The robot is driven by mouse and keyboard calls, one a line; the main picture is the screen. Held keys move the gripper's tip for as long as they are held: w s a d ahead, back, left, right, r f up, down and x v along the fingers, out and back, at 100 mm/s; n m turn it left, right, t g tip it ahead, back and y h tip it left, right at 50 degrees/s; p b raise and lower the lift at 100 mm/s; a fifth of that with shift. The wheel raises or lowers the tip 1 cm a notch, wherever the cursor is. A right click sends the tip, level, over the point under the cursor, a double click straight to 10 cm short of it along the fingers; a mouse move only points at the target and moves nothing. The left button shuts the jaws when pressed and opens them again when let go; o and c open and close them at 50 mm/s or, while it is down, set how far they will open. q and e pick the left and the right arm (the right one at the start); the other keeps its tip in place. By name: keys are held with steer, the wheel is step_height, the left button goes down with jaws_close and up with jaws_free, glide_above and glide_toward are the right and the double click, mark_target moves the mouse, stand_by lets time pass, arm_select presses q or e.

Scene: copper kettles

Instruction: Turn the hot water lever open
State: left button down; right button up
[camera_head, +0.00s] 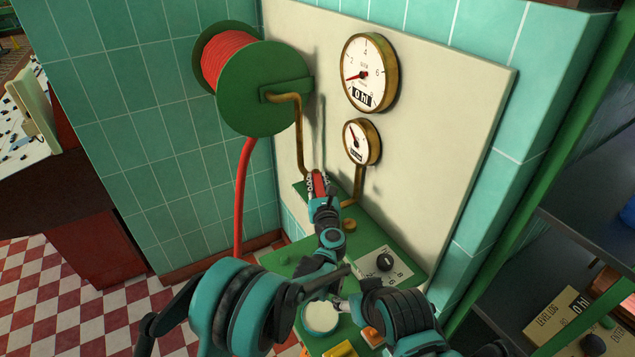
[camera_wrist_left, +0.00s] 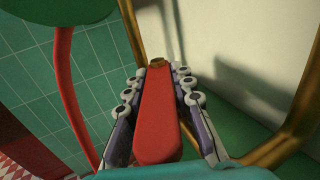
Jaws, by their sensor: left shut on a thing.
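The hot water lever (camera_wrist_left: 157,115) is a long red handle on a brass fitting. In the wrist view it lies lengthwise between the fingers of my left gripper (camera_wrist_left: 155,88), which is shut on it from both sides. In the head view my left gripper (camera_head: 318,184) is at the green panel by the wall, with a little of the red lever (camera_head: 320,182) showing between its fingers. Brass pipes (camera_head: 300,130) run above it. My right arm is low in the head view; its gripper (camera_head: 341,304) is small and partly hidden, beside a round white-topped button.
A green reel (camera_head: 265,90) with a red hose (camera_head: 242,195) is on the left. Two brass-rimmed gauges, a large one (camera_head: 370,73) and a small one (camera_head: 361,142), are on the cream wall board. A black knob (camera_head: 385,261) sits on a numbered dial plate. Green shelving stands right.

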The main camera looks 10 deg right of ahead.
mark_target(318, 178)
arm_select(q)
steer(key=c, duration=1.3)
jaws_free()
steer(key=shift+w, duration=0.1)
steer(key=shift+r, duration=0.15)
step_height(318, 178, up, 10)
steer(key=shift+f, duration=0.1)
